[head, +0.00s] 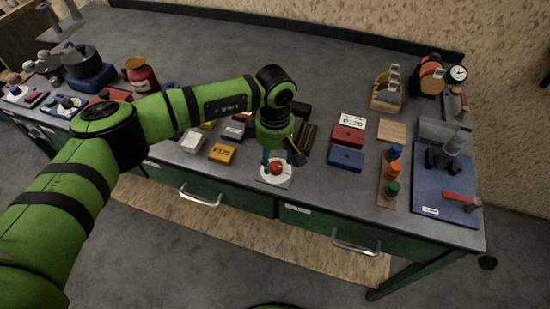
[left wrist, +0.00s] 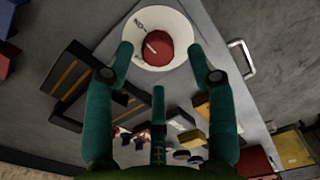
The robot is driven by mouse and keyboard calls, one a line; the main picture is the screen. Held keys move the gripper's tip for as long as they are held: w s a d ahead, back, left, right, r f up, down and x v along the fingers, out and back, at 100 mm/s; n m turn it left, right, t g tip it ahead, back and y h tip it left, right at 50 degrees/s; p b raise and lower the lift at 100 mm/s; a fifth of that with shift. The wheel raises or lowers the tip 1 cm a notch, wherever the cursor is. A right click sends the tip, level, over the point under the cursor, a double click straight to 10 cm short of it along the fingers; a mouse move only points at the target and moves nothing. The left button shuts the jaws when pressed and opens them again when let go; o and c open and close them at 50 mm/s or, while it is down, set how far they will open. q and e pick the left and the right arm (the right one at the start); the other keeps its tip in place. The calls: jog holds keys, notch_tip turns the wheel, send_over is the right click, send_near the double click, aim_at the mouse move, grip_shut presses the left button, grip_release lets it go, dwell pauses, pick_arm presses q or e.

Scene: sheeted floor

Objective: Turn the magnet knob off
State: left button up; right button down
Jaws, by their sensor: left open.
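The red magnet knob (head: 276,168) sits on a round white dial (head: 265,176) near the front edge of the bench. My left gripper (head: 274,159) is over the knob, pointing down. In the left wrist view its teal fingers (left wrist: 160,52) are spread, with the knob between the two outer fingertips and a visible gap on each side. My right gripper is not in view.
Dark wooden blocks (head: 308,136) stand just right of my left gripper. A blue box (head: 346,158) and a red box (head: 348,135) lie farther right. A yellow box (head: 222,153) lies to the left. A drawer handle (head: 200,200) juts out below the bench edge.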

aim_at(276, 167)
pick_arm(q)
jog(key=shift+f, duration=1.35)
jog(key=c, duration=1.1)
